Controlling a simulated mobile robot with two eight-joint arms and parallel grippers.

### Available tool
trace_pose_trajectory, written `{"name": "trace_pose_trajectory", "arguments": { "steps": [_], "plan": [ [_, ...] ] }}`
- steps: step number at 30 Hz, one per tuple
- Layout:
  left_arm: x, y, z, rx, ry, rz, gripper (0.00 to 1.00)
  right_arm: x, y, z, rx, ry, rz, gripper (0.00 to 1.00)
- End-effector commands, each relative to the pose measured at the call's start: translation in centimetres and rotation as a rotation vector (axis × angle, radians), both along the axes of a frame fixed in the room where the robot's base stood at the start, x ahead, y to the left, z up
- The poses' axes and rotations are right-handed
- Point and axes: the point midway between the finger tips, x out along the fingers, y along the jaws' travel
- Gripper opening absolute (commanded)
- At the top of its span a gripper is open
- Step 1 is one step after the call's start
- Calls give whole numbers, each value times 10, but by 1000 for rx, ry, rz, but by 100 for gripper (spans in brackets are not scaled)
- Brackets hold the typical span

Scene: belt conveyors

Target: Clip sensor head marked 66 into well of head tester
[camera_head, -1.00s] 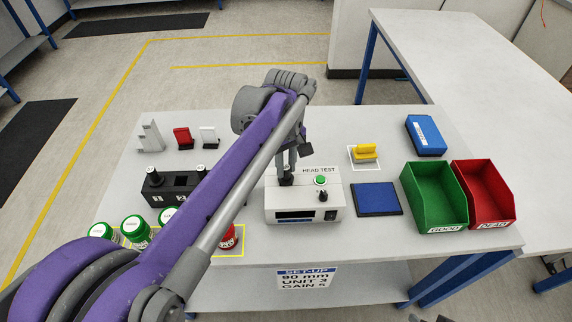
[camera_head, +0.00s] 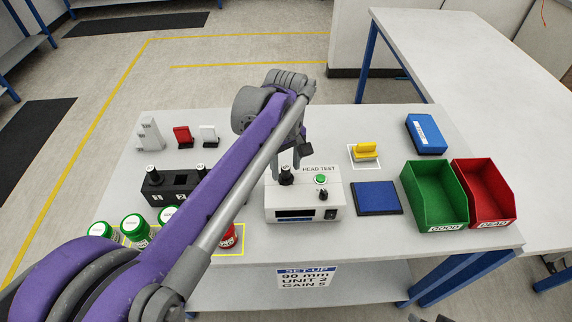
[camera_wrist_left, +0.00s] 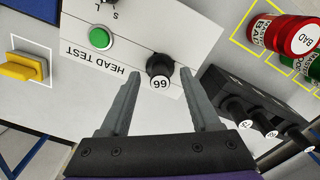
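The sensor head marked 66 (camera_wrist_left: 160,83), black with a white numbered cap, stands upright in the left part of the white head tester (camera_wrist_left: 128,28). In the head view the sensor head (camera_head: 286,178) stands on top of the tester (camera_head: 330,202), left of its green button. My left gripper (camera_wrist_left: 160,74) is open, with one finger on each side of the head and a gap to both. In the head view the left gripper (camera_head: 301,155) is above and behind the head, partly hidden by its arm. Of my right gripper, at most small dark parts show at the bottom edge.
A black rack (camera_head: 170,190) with other heads stands left of the tester. Green-lidded jars (camera_head: 135,228) and a red jar (camera_head: 229,238) are at the front left. A blue pad (camera_head: 377,198), green bin (camera_head: 434,197) and red bin (camera_head: 484,193) are to the right.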

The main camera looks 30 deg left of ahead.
Motion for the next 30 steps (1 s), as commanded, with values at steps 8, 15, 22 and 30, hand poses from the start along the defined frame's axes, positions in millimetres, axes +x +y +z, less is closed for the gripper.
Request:
{"name": "trace_pose_trajectory", "arguments": {
  "steps": [8, 15, 22, 30],
  "plan": [
    [0, 0, 5, 0, 0, 0, 63, 0, 0, 1, 0, 0, 0, 50],
    [0, 0, 46, 0, 0, 0, 63, 1, 0, 5, 0, -2, 0, 50],
    [0, 0, 89, 0, 0, 0, 63, 2, 0, 9, 0, -5, 0, 50],
    [0, 0, 108, 0, 0, 0, 63, 3, 0, 11, 0, -6, 0, 50]
  ]
}}
